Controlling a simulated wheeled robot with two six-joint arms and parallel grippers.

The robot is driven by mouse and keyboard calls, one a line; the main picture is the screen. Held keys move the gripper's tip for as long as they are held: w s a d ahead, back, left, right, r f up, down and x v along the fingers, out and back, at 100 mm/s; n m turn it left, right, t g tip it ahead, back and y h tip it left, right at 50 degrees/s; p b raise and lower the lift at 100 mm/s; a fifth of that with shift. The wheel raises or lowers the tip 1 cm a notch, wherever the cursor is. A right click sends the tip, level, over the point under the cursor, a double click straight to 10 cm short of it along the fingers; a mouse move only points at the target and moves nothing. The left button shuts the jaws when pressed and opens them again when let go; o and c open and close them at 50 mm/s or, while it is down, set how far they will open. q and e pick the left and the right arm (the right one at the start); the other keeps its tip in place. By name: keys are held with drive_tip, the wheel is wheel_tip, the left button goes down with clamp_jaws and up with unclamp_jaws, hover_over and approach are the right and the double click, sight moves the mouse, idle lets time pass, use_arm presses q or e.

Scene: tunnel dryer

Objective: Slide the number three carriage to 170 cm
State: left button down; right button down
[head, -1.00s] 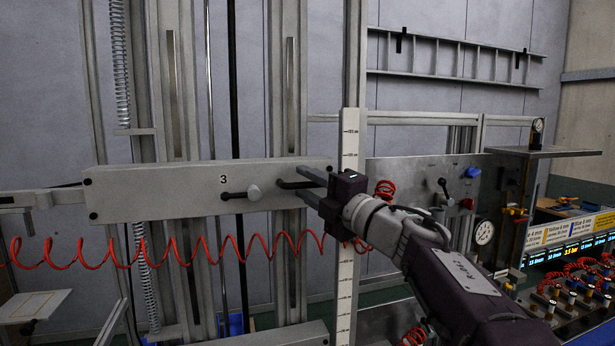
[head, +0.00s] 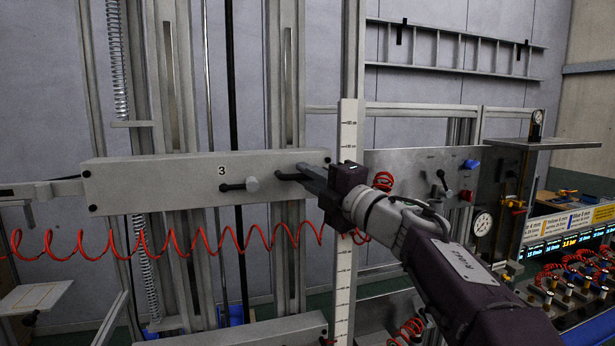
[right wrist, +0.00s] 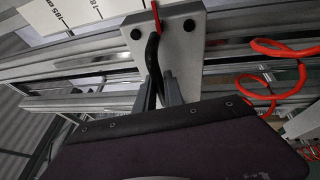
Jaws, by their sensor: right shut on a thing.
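The number three carriage (head: 150,184) is a pale grey beam marked "3", lying level across the vertical rails in the head view. A black bent handle (head: 287,177) sticks out near its right end. My right gripper (head: 306,172) is shut on this handle, which also shows between its fingers in the right wrist view (right wrist: 153,55). A white upright scale (head: 348,135) stands by the carriage's right end. My left gripper is out of view.
A knob with a black lever (head: 252,184) sits on the carriage front. A coiled red hose (head: 200,250) hangs below it. Another grey beam (head: 250,330) lies lower down. A panel with a gauge (head: 482,224) and a shelf (head: 540,144) stand at the right.

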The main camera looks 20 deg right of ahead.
idle(0.8)
wheel_tip(320, 180, down, 4)
drive_tip(key=b, duration=0.4)
drive_tip(key=shift+f, duration=0.25)
drive_tip(key=shift+r, duration=0.2)
drive_tip(key=c, duration=1.5)
unclamp_jaws()
drive_tip(key=shift+o, duration=0.2)
drive_tip(key=shift+w+a, duration=0.1)
drive_tip(key=b+v, duration=0.3)
drive_tip(key=v, duration=0.6)
